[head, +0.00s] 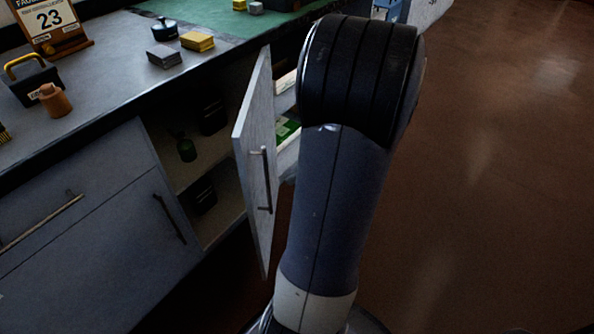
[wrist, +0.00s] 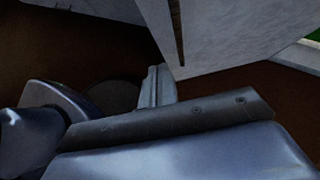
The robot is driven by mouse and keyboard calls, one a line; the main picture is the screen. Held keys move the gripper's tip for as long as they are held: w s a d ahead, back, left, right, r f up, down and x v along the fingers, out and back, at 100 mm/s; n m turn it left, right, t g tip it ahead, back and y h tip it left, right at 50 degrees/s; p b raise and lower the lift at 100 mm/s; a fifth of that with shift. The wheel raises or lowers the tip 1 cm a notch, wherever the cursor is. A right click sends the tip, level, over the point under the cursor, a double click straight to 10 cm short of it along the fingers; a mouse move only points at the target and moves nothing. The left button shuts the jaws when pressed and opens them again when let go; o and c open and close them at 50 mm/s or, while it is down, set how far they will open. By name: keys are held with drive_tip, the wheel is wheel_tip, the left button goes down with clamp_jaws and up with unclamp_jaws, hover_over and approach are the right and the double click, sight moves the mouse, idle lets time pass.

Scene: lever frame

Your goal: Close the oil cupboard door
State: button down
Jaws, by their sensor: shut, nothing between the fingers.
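The cupboard door (head: 253,130) stands wide open in the head view, swung out from the counter front. It is a pale panel with a dark vertical bar handle (head: 266,180). The open cupboard (head: 165,140) shows a dark green bottle (head: 186,149) and black boxes on its shelves. In the wrist view, my gripper (wrist: 160,84) is shut and empty, close to the lower edge of a pale panel (wrist: 240,35) that looks like the door. A dark strip on it looks like the handle. I cannot tell whether they touch. My arm hides the gripper in the head view.
An open drawer (head: 287,149) with something green inside lies just right of the door, partly behind my arm. The counter (head: 105,75) carries a calendar (head: 50,25), a toolbox (head: 32,80) and small blocks. The brown floor (head: 490,180) at right is clear.

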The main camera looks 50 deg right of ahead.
sight(251, 193)
drive_tip(key=x, duration=0.3)
drive_tip(key=r+b+x, duration=0.1)
drive_tip(key=x, duration=0.1)
drive_tip(key=w+a+b+x, duration=0.1)
drive_tip(key=x, duration=0.2)
drive_tip(key=shift+w+a, duration=0.1)
drive_tip(key=shift+w, duration=0.15)
drive_tip(key=shift+w+a+r, duration=0.1)
drive_tip(key=shift+w+a, duration=0.2)
drive_tip(key=shift+w, duration=0.1)
